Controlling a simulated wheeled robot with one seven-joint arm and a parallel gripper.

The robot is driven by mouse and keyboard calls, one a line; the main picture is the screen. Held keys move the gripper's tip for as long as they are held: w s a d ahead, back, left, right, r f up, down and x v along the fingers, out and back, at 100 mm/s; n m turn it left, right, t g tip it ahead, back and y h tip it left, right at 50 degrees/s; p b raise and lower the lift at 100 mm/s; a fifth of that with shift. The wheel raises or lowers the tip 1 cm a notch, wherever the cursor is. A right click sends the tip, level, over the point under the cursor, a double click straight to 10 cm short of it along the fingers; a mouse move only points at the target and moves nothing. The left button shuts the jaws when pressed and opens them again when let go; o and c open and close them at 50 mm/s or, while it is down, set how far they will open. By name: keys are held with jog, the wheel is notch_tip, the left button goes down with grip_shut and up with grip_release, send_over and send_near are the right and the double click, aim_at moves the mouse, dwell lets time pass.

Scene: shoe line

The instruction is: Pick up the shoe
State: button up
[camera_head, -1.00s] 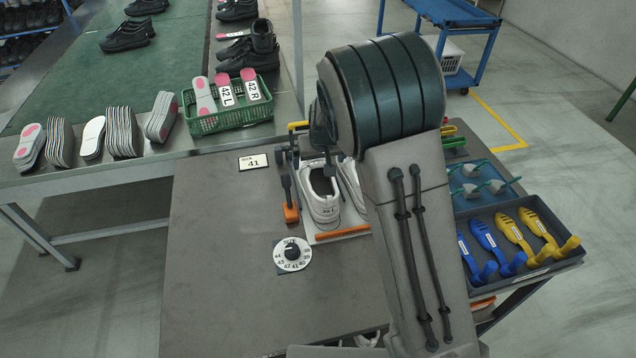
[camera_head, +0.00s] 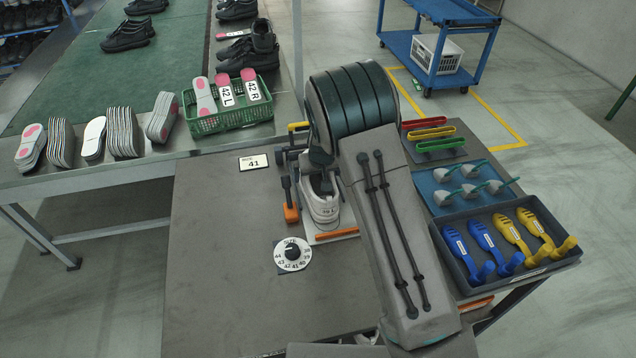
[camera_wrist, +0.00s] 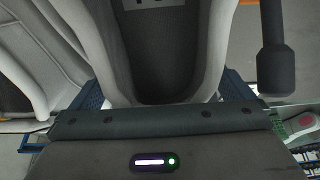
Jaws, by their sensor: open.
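A white and grey shoe (camera_head: 323,206) stands on a white stand with an orange front bar (camera_head: 337,234) on the workbench. My arm hides part of it. In the wrist view the shoe's collar and dark inside (camera_wrist: 165,50) fill the middle, very close. My gripper (camera_wrist: 163,88) is open; its blue fingers show at the left and right of the shoe's collar. Whether they touch it I cannot tell. A second light shoe (camera_wrist: 30,75) shows at the left of the wrist view; in the head view my arm covers its place.
A dark-headed lever with an orange base (camera_head: 291,213) stands just left of the shoe. A number dial (camera_head: 292,254) and a 41 card (camera_head: 254,162) lie on the bench. A tray of blue and yellow tools (camera_head: 470,262) is at right. The bench's front left is clear.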

jog(key=shift+c, duration=0.3)
jog(key=c, duration=1)
jog(key=shift+r, duration=0.1)
